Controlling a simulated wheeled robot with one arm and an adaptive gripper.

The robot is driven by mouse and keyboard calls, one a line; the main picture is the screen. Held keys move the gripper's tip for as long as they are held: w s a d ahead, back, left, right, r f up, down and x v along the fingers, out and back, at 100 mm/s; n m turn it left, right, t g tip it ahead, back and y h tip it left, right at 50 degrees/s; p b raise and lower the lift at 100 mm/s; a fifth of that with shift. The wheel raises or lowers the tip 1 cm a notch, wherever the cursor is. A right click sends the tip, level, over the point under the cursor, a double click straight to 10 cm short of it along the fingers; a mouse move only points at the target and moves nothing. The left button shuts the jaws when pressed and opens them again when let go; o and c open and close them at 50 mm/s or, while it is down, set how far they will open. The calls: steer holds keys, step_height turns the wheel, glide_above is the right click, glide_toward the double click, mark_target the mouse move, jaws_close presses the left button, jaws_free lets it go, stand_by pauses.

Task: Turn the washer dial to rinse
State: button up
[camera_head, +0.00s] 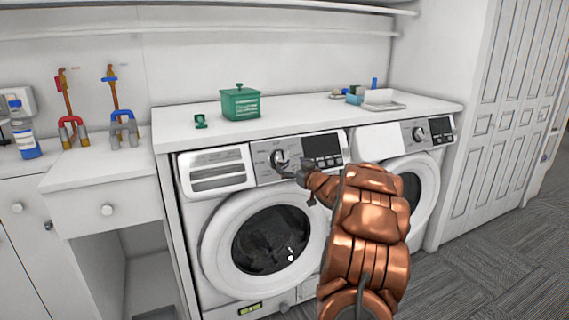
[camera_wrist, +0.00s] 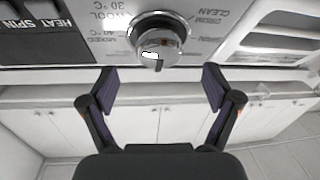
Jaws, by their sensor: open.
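The washer dial (camera_head: 279,158) is a round silver knob on the grey control panel of the left front-loading machine. In the wrist view the dial (camera_wrist: 158,42) is at the top centre, with printed labels such as WOOL, CLEAN and DRUM around it, upside down. A dark mark shows on its lower edge. My gripper (camera_head: 292,172) is just in front of the panel, close to the dial. In the wrist view my gripper (camera_wrist: 158,85) is open, its fingers apart below the dial and not around it. No rinse label is readable.
A second machine (camera_head: 410,170) with its own dial (camera_head: 419,134) stands to the right. A green box (camera_head: 240,103) and a small green item (camera_head: 200,121) are on the white counter (camera_head: 300,117) above. A blue-and-white bottle (camera_head: 26,140) stands at the left. Carpeted floor is open at right.

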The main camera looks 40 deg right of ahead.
mark_target(284, 161)
steer(key=x, duration=0.3)
steer(key=shift+w+f, duration=0.1)
steer(key=shift+w, duration=0.1)
steer(key=shift+x, duration=0.75)
steer(key=c, duration=1.1)
